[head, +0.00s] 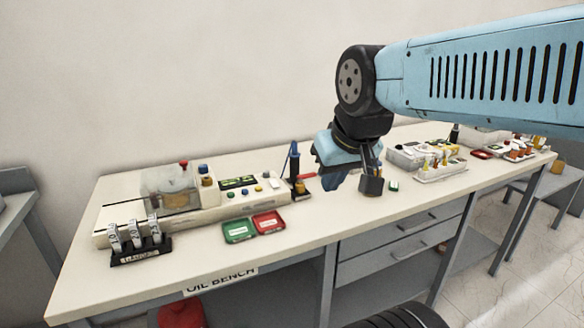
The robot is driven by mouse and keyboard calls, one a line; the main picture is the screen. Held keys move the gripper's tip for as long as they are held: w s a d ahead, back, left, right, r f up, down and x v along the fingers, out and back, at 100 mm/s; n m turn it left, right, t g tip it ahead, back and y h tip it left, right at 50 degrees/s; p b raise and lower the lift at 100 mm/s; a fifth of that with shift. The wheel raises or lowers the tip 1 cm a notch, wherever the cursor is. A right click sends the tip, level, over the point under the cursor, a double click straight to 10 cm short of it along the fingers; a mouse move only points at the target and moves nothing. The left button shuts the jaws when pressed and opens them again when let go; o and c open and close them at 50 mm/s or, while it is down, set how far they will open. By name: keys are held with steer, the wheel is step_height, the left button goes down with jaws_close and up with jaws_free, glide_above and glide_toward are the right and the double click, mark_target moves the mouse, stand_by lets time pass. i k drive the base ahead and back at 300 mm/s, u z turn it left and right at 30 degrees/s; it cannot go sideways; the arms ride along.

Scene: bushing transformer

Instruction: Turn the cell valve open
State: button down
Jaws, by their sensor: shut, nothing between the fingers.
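A small red lever (306,176) sticks out to the right beside a dark blue upright post (295,164), at the right end of the test unit on the bench. It looks like the valve handle and lies about level, but it is too small to be sure. The test unit (190,212) is a long pale housing with a clear-lidded cell (170,188) at its left end. My gripper (371,185) is shut and empty. It hangs pointing down over the bench, right of the red lever and apart from it.
A green tray (238,231) and a red tray (268,223) lie in front of the unit. A black rack (141,250) with white-tagged items stands at the front left. Trays and small bottles (440,168) fill the bench's right part. Bare bench top (335,208) lies below my gripper.

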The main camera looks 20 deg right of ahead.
mark_target(301, 178)
steer(key=z, duration=1)
steer(key=k, duration=0.75)
steer(key=u, duration=0.6)
steer(key=i, duration=1)
steer(key=z, duration=0.05)
